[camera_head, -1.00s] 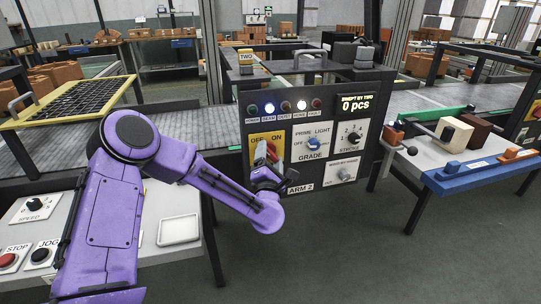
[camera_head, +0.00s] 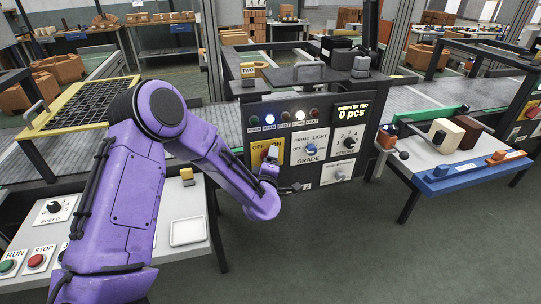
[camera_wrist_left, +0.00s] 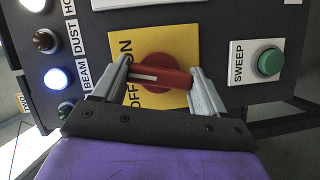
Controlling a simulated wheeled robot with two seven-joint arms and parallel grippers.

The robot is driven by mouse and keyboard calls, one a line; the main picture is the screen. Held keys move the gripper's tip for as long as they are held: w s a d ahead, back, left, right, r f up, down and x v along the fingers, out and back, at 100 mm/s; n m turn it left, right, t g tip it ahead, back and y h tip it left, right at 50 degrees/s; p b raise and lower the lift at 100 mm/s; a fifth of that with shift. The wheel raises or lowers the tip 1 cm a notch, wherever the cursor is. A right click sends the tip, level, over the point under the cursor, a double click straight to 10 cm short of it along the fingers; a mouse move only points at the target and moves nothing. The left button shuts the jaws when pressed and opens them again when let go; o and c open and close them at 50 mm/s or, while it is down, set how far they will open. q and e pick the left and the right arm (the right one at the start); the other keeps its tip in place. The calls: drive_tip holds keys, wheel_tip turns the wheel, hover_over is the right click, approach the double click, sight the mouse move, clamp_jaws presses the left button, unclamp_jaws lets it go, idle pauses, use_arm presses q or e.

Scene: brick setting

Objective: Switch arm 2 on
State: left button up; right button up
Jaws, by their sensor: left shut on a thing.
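The ARM 2 panel (camera_head: 330,112) stands in the middle of the head view. Its yellow OFF/ON plate (camera_head: 259,143) carries a red rotary switch (camera_wrist_left: 158,80). In the left wrist view the switch handle lies nearly level, its white line pointing left, between the words OFF and ON. My left gripper (camera_wrist_left: 160,80) is shut on the handle, one finger at each end of it. It also shows in the head view (camera_head: 271,158), where my purple arm and the gripper partly hide the switch. My right gripper is not in view.
Lamps line the panel top; BEAM (camera_wrist_left: 56,79) and HOME (camera_head: 299,115) glow. A GRADE knob (camera_head: 310,150) and green SWEEP button (camera_wrist_left: 270,61) are nearby. A white table (camera_head: 185,205) stands left, a side table with blocks (camera_head: 440,165) right. Open floor lies in front.

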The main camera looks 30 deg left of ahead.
use_arm(q)
drive_tip(key=shift+m+g+p, duration=1.2)
drive_tip(key=shift+m+p, duration=1.1)
drive_tip(key=shift+p, duration=0.1)
drive_tip(key=shift+f, duration=0.1)
drive_tip(key=o, duration=1.1)
drive_tip(key=shift+c, duration=0.2)
drive_tip(key=shift+s+d, duration=0.1)
drive_tip(key=shift+d, duration=0.05)
drive_tip(key=b+v, duration=0.2)
drive_tip(key=v, duration=0.8)
drive_tip(key=shift+d, duration=0.15)
drive_tip(key=shift+s, duration=0.15)
